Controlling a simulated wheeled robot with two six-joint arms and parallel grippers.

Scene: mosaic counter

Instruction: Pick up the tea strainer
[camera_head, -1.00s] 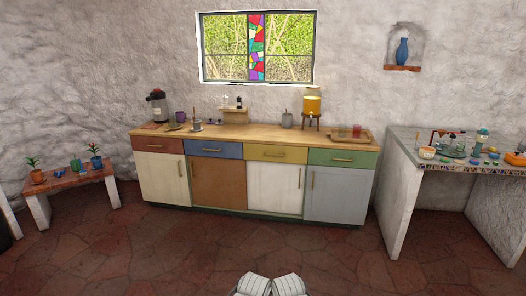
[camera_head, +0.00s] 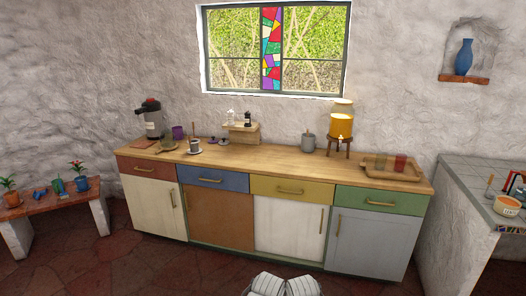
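I cannot make out the tea strainer for certain; the small things on the counter are too small to tell apart. On the wooden counter (camera_head: 270,160), a pale cup on a saucer (camera_head: 194,147) stands left of the middle, with a purple mug (camera_head: 178,133) behind it. Small dark and purple items (camera_head: 217,141) lie to the right of the cup. A small item with a brown upright part (camera_head: 167,143) is to the left of the cup.
A pump flask (camera_head: 152,118) stands at the counter's left end. A small shelf (camera_head: 243,133), a grey canister (camera_head: 308,142), an amber dispenser (camera_head: 341,125) and a wooden tray (camera_head: 391,175) follow rightward. A plant bench (camera_head: 48,202) is left, a mosaic table (camera_head: 462,190) right. Floor ahead is clear.

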